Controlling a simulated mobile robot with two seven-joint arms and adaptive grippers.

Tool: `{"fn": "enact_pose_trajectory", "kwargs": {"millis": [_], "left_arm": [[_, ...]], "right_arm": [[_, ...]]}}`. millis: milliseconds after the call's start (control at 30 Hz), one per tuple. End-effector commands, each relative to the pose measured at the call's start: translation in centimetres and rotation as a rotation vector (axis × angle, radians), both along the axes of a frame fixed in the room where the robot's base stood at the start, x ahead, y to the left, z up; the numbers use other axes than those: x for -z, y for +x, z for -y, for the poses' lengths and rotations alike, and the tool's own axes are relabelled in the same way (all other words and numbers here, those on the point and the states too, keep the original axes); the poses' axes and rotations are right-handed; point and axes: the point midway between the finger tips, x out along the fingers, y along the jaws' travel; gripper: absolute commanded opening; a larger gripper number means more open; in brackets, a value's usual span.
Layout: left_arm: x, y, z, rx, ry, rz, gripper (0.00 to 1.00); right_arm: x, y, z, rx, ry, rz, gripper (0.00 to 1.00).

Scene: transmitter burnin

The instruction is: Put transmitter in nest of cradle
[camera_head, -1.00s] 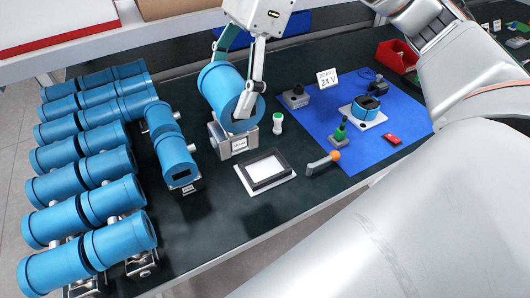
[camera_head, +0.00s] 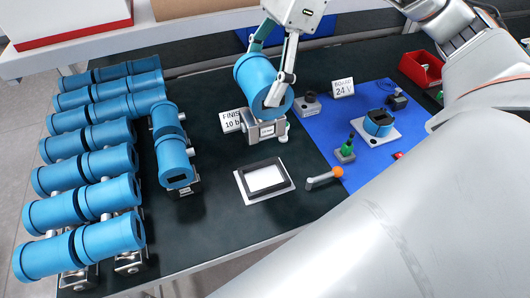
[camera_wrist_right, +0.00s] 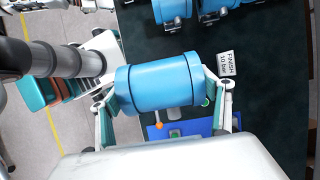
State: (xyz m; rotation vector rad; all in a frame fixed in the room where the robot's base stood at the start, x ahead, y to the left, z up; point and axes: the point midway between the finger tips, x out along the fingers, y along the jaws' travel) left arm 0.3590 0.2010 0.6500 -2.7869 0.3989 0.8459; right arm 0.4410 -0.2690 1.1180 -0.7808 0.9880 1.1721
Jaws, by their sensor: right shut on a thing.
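My right gripper (camera_head: 266,72) is shut on a blue cylindrical transmitter (camera_head: 252,80) with a silver metal block under it. The transmitter is held above the dark bench. In the right wrist view the transmitter (camera_wrist_right: 158,84) lies crosswise between the two fingers, one at each end. A low black frame with a white inside (camera_head: 247,186), on a light plate, lies on the bench below and nearer; it may be the cradle. A white plate with a blue ring (camera_head: 378,127) stands on the blue mat. I cannot tell for sure which is the cradle. My left gripper is not in view.
Several similar blue units (camera_head: 75,215) stand in rows at the left. An orange-knobbed lever (camera_head: 325,178), a green-topped part (camera_head: 346,150) and a red bin (camera_head: 420,69) are at the right.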

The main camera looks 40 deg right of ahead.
Motion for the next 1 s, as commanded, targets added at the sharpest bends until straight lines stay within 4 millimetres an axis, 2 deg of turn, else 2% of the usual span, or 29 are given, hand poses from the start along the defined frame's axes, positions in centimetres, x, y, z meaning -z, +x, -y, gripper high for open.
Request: {"fn": "enact_pose_trajectory", "kwargs": {"millis": [133,267,800,1000], "left_arm": [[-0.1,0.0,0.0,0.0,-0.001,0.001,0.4],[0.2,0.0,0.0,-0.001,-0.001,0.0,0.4],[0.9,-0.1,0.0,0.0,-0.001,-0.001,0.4],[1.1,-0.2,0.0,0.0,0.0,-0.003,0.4]], "right_arm": [[0.2,0.1,0.2,0.004,0.001,0.005,0.22],[2.0,0.0,0.3,0.005,0.0,0.004,0.22],[12.1,0.0,0.2,0.004,0.001,0.002,0.22],[14.8,0.1,0.2,0.004,0.001,0.005,0.22]]}}
